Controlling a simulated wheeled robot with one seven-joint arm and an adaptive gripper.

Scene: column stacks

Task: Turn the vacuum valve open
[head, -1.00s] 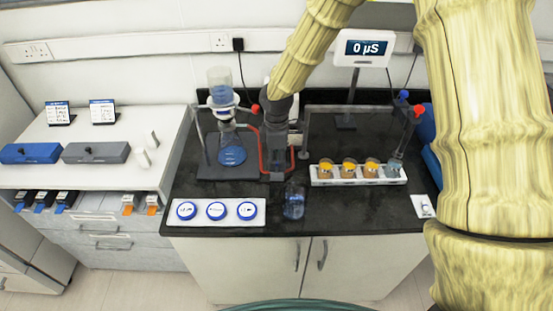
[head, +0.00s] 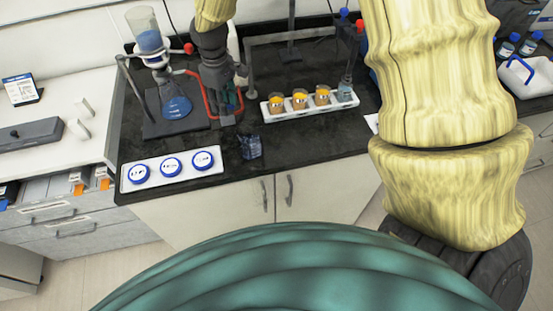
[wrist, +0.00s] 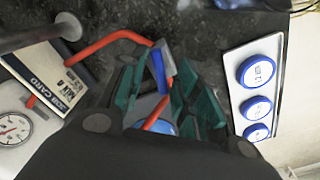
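My gripper (head: 226,106) points down at the vacuum rig on the black bench. In the wrist view its green fingers (wrist: 160,92) are spread apart. A small blue and grey handle (wrist: 158,68), seemingly the vacuum valve, sits between them on the red tubing (wrist: 108,42). The handle looks closer to the right finger; I cannot tell whether they touch. The red tubing also shows in the head view (head: 209,105) beside my gripper, which hides the valve there. A flask with blue liquid (head: 176,108) stands left of the gripper, under a funnel (head: 150,40).
A white tray with blue-rimmed discs (head: 128,184) lies at the front left. A rack of orange-topped jars (head: 268,117) is to the right. A gauge (wrist: 14,128) and a printed card (wrist: 52,62) are at the wrist view's left.

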